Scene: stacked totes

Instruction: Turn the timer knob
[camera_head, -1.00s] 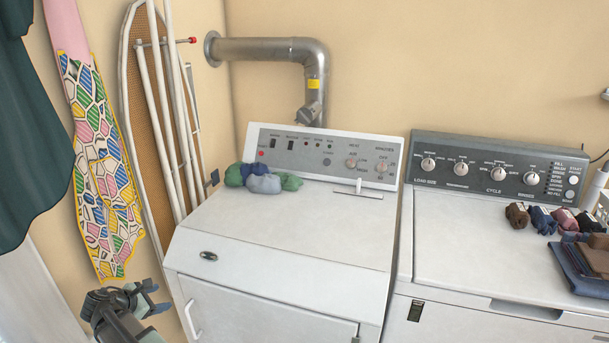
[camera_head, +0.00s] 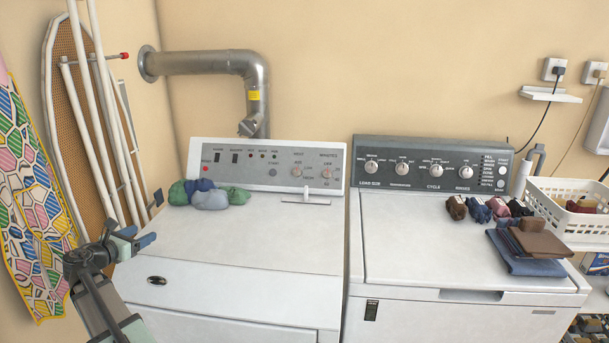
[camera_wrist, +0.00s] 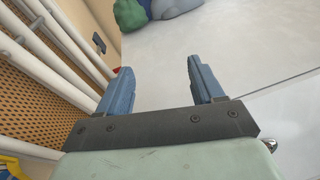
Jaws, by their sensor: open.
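The white dryer (camera_head: 230,255) stands at centre left with a grey control panel (camera_head: 222,160) at its back. Two round knobs sit at the panel's right: one (camera_head: 297,172) under a heat label, and one (camera_head: 327,173) under a label that seems to read minutes, likely the timer knob. Their settings are too small to read. My gripper (camera_head: 138,238) is at the dryer's front left edge, far from the knobs. In the wrist view my gripper (camera_wrist: 159,68) has its blue fingers apart with nothing between them. No knob shows there.
Blue, grey and green bundled cloths (camera_head: 210,196) lie on the dryer's back left. A white T-shaped piece (camera_head: 306,197) lies below the knobs. An ironing board (camera_head: 75,110) leans at left.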

